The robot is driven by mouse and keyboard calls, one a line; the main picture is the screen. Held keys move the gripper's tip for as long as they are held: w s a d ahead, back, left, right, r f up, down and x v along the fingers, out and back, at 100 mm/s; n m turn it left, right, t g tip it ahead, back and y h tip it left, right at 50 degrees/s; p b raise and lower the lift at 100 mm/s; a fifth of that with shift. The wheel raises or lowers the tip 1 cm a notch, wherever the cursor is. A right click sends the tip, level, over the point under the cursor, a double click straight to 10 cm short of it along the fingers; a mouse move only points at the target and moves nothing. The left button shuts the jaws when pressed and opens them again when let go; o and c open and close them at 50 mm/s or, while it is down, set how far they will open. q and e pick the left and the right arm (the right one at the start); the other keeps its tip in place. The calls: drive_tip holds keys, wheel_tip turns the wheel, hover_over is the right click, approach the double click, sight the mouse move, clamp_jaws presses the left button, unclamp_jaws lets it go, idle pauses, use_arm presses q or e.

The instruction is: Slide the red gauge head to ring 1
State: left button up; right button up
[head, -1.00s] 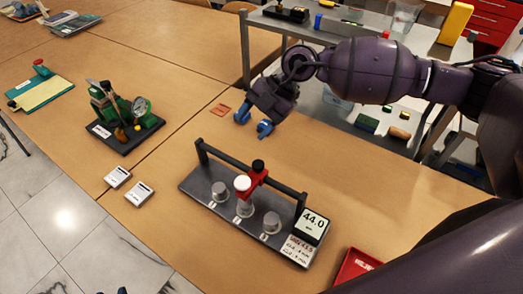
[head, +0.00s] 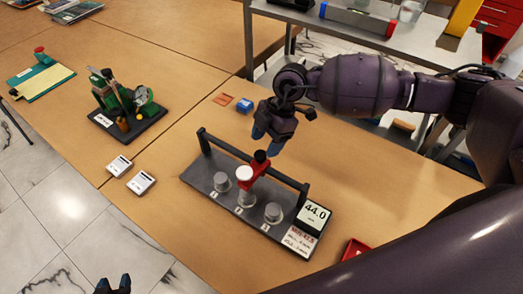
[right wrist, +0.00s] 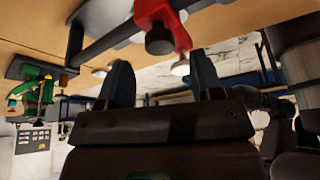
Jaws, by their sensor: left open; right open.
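The gauge rig has a dark grey base (head: 192,176) with a black rail (head: 225,147) along its far side. The red gauge head (head: 257,168), with a black knob (head: 260,156) and a white round cap (head: 244,173), sits on the rail at the middle post. Grey posts stand left (head: 221,181) and right (head: 273,212) of it; their small number labels are hard to read. My right gripper (head: 267,138) is open, empty, just behind the head and apart from it. In the right wrist view the red head (right wrist: 178,35) is beyond my open fingers (right wrist: 162,82). My left gripper (head: 113,286) is open at the bottom edge.
A display (head: 314,213) reading 44.0 stands at the rig's right end, with a note card (head: 301,239) before it. A red tray (head: 355,248) is close by on the right. A green device (head: 124,103) and two white tags stand left. A blue block (head: 244,104) lies behind.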

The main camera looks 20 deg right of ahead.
sight(260, 154)
drive_tip(key=shift+x, duration=1.9)
